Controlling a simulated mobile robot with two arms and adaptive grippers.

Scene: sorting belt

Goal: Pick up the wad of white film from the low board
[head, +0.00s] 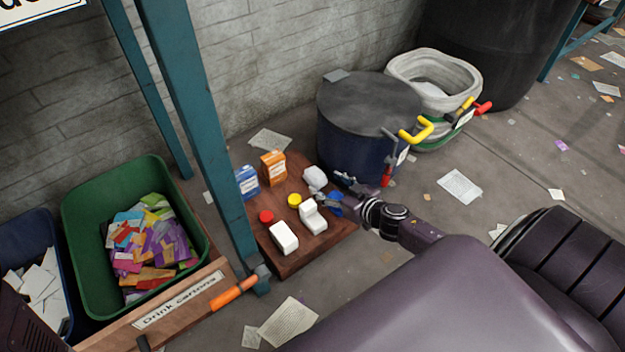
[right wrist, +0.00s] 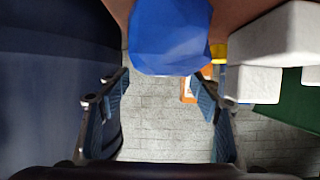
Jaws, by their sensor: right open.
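The low wooden board (head: 283,264) lies on the floor by the drum. A crumpled white lump, looking like the film wad (head: 314,177), sits near its right side. My right gripper (head: 338,190) is at the board's right edge, close to the wad, and appears empty. In the right wrist view my right gripper (right wrist: 160,95) has its fingers wide apart. A faceted blue lump (right wrist: 170,35) shows just beyond and between them; it also shows in the head view (head: 335,206). I cannot make out the white wad in the wrist view. My left gripper is not in view.
White foam blocks (head: 284,238), red and yellow lids, a blue carton (head: 247,181) and an orange carton (head: 273,167) crowd the board. A dark lidded drum (head: 345,140) stands close by my right gripper. A teal post (head: 200,120) rises at left.

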